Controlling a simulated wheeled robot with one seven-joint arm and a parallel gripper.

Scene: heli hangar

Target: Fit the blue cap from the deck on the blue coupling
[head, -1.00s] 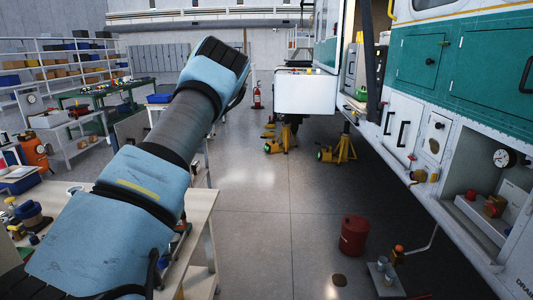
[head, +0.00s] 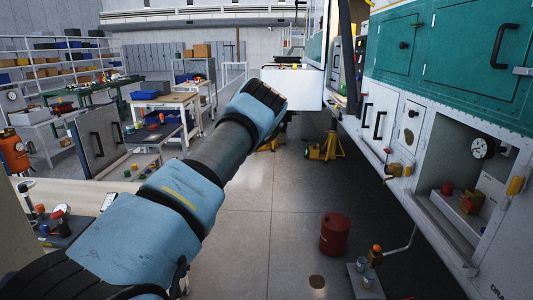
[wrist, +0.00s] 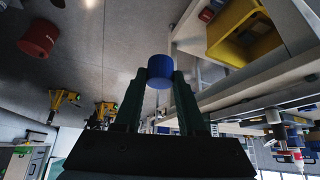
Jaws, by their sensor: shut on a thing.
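The blue cap (wrist: 160,72) is a short blue cylinder between the fingertips in the wrist view. My gripper (wrist: 160,84) is shut on it from both sides and holds it in the air, clear of any surface. In the head view my arm reaches forward and bends away near the middle; the gripper and cap are hidden behind it. I cannot make out the blue coupling in either view.
A teal and white vehicle fills the right, with an open bay (head: 465,180) holding a gauge (head: 482,148) and red and orange parts. A red drum (head: 334,235) stands on the floor. A workbench (head: 85,195) is at left.

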